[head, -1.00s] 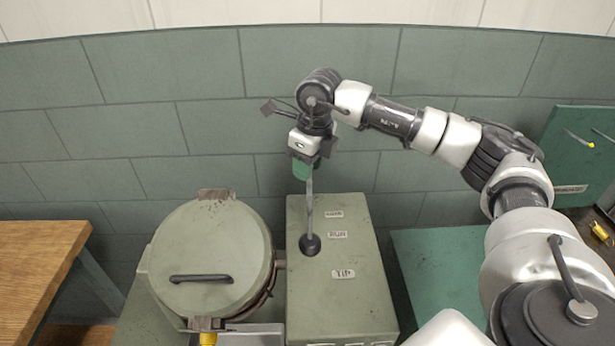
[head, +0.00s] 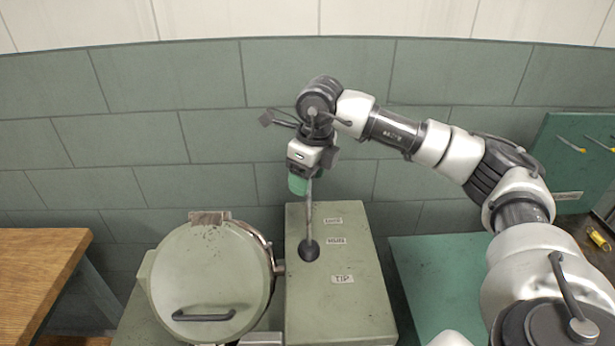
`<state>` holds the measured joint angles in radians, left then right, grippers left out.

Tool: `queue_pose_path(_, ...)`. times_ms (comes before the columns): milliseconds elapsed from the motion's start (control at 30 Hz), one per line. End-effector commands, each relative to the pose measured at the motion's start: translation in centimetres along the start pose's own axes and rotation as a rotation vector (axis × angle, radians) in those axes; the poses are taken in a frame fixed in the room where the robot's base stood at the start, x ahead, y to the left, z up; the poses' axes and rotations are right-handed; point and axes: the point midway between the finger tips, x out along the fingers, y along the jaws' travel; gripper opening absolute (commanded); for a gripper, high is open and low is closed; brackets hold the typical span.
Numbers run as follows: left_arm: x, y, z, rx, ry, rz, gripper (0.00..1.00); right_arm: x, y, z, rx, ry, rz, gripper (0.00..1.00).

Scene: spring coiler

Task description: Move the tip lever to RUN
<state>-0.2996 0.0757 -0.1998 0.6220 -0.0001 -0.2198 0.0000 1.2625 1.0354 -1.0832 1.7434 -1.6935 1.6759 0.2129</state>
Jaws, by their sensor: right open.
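The tip lever (head: 309,216) is a thin metal rod with a green knob (head: 298,185), rising from a black round boot (head: 309,250) on top of a green-grey box (head: 345,305). The boot is beside the middle label, RUN (head: 336,241). The TIP label (head: 343,279) is nearer me, and a third label (head: 333,220), too small to read, is farther back. My right gripper (head: 301,170) is open, directly above the knob and close to or around its top; the fingers are partly hidden, so contact is unclear. My left gripper is not in view.
A round drum (head: 205,270) with a lid and black handle stands left of the box. A wooden table (head: 40,270) is at far left. A green surface (head: 440,270) lies right of the box, partly behind my right arm. A tiled wall is behind.

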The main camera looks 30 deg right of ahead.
Motion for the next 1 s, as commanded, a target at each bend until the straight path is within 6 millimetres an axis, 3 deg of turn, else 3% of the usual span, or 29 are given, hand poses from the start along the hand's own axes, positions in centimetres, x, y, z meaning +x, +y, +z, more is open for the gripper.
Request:
queue_pose_path(500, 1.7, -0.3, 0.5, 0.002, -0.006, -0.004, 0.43, -9.0, 0.0, 0.1, 0.0, -0.006, -0.001, 0.59)
queue_pose_path(700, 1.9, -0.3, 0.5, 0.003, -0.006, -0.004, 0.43, -10.4, 0.1, 0.0, -0.001, -0.002, 0.0, 0.59)
queue_pose_path(1000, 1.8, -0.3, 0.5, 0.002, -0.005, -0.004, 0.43, -10.5, 0.1, 0.0, 0.0, -0.002, 0.0, 0.59)
